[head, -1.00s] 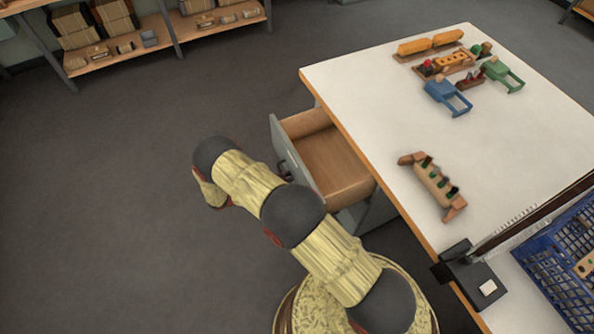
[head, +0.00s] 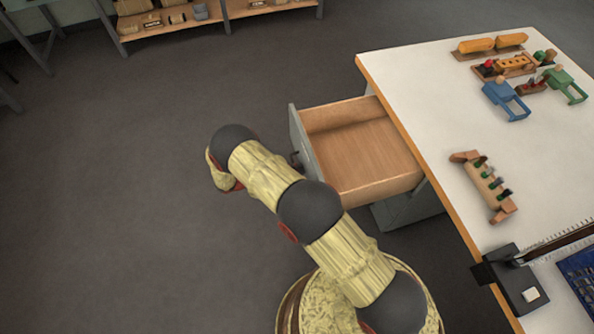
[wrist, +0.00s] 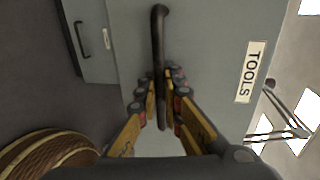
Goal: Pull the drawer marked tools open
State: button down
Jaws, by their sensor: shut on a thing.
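The grey tools drawer (head: 368,150) is pulled well out from under the workbench in the head view. Its wooden inside looks empty. In the wrist view its grey front (wrist: 215,45) fills the middle, with a white label reading TOOLS (wrist: 249,71). My gripper (wrist: 162,88) is shut on the drawer's dark bar handle (wrist: 158,45), one finger on each side. In the head view my arm hides the gripper and most of the handle.
A second grey drawer front with a handle (wrist: 82,38) shows in the wrist view. The white workbench (head: 430,90) carries wooden toys, a blue clamp-like piece (head: 506,98) and a black device (head: 518,283). Open floor (head: 120,200) lies left of the drawer.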

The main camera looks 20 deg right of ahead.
jog(key=c, duration=2)
grip_release()
jog(key=v, duration=1.2)
